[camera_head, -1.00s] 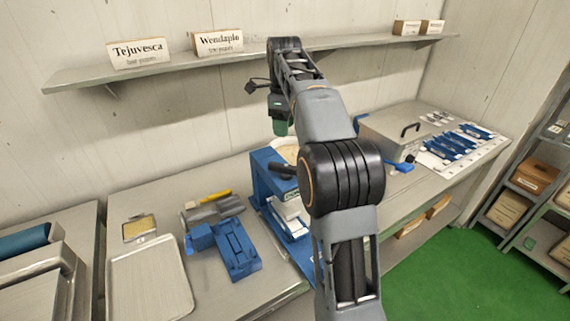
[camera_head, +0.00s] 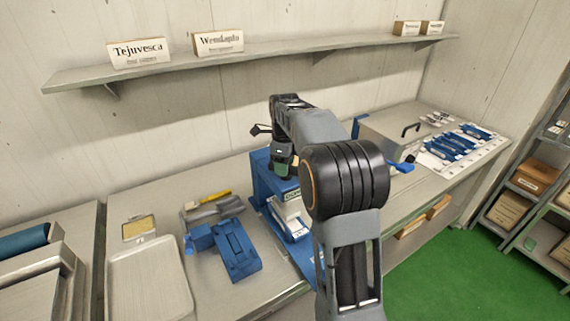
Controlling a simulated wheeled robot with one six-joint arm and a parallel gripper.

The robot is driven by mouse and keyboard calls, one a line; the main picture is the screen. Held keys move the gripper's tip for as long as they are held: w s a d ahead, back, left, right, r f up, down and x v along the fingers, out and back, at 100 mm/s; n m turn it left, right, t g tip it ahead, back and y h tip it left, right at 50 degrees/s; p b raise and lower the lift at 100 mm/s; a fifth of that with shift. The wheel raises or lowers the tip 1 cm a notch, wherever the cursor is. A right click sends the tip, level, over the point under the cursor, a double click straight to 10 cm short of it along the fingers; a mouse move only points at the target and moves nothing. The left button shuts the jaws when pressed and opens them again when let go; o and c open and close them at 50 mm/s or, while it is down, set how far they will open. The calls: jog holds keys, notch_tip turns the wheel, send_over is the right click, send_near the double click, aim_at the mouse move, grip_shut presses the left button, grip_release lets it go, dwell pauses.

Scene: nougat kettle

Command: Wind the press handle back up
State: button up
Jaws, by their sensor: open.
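The blue press (camera_head: 263,183) stands on the middle of the steel bench, with a white block-like part (camera_head: 290,213) at its front. My gripper (camera_head: 281,172) is low over the top of the press, pointing down. It covers the press handle, so I cannot see the handle or whether the gripper touches it. The fingers are open, though they are small and partly hidden here. My arm hides the right side of the press.
A blue fixture (camera_head: 232,250) and a grey tool with a yellow part (camera_head: 207,207) lie left of the press. A metal tray (camera_head: 150,285) is farther left. A steel box (camera_head: 385,137) stands to the right. The wall shelf (camera_head: 280,57) runs above.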

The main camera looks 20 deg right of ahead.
jog(key=shift+f, duration=0.15)
jog(key=shift+c, duration=0.2)
grip_shut()
jog(key=shift+n, duration=0.4)
jog(key=n, duration=0.4)
jog(key=shift+s+p, duration=0.1)
jog(key=shift+p, duration=0.3)
jog(key=n, duration=0.5)
jog(key=shift+s+p, duration=0.1)
jog(key=shift+p, duration=0.2)
jog(key=n, duration=0.5)
jog(key=shift+s+n, duration=0.1)
jog(key=shift+n, duration=0.3)
jog(key=shift+s+n+p, duration=0.1)
jog(key=shift+n+p, duration=0.2)
jog(key=shift+n, duration=2)
